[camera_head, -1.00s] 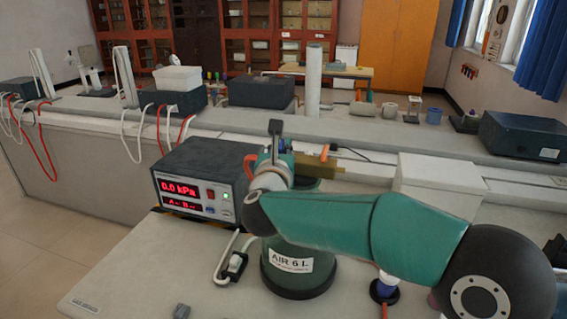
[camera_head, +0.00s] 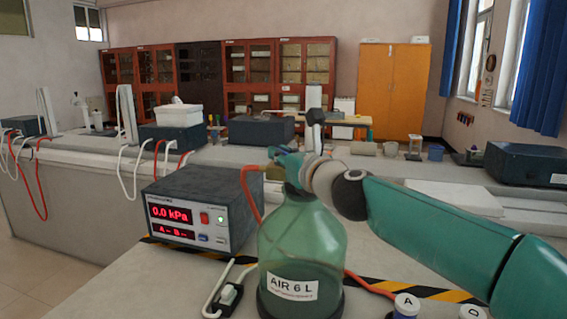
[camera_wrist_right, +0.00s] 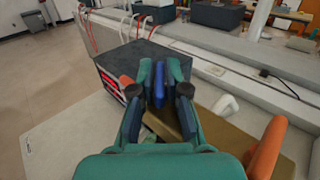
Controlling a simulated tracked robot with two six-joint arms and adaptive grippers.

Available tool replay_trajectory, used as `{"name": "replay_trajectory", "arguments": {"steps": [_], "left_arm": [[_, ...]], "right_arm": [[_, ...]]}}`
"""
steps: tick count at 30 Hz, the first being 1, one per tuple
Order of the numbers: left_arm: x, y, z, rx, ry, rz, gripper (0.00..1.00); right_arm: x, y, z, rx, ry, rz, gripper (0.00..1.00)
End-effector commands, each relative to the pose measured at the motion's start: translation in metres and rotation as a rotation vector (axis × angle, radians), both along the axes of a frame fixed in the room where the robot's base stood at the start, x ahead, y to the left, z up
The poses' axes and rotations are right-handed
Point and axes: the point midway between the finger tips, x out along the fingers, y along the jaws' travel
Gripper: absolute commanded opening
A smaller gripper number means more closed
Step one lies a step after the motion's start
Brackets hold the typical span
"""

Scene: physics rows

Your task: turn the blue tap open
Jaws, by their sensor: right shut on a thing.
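The blue tap (camera_wrist_right: 158,86) shows in the right wrist view as a narrow blue handle between the two green fingers of my right gripper (camera_wrist_right: 160,88), which is shut on it. In the head view my right gripper (camera_head: 284,160) is at the top of the green glass bottle (camera_head: 300,240) labelled "AIR 6 L". The tap is hidden there behind the gripper. A brown block (camera_wrist_right: 178,122) lies under the fingers in the wrist view. My left gripper is in neither view.
The pressure meter (camera_head: 190,208) reads 0.0 kPa, left of the bottle. A red hose (camera_head: 249,190) runs by the bottle's neck. A capped piece marked A (camera_head: 405,304) stands at the front right. A black and yellow stripe (camera_head: 385,287) crosses the bench.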

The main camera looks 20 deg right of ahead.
Motion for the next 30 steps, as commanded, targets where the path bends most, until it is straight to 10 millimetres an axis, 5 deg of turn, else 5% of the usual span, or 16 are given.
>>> {"name": "replay_trajectory", "arguments": {"steps": [12,13,16,30], "left_arm": [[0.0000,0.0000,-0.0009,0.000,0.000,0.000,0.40],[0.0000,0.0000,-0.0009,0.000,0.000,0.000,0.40],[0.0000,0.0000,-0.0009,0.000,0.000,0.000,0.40],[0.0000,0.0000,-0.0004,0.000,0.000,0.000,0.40]], "right_arm": [[0.0003,0.0006,-0.0013,-0.001,0.003,0.009,0.00],[0.0003,0.0006,-0.0014,-0.001,0.003,0.009,0.19],[0.0003,0.0006,-0.0012,-0.001,0.003,0.009,0.34],[-0.0025,-0.0004,-0.0006,0.000,0.002,0.007,0.34]]}}
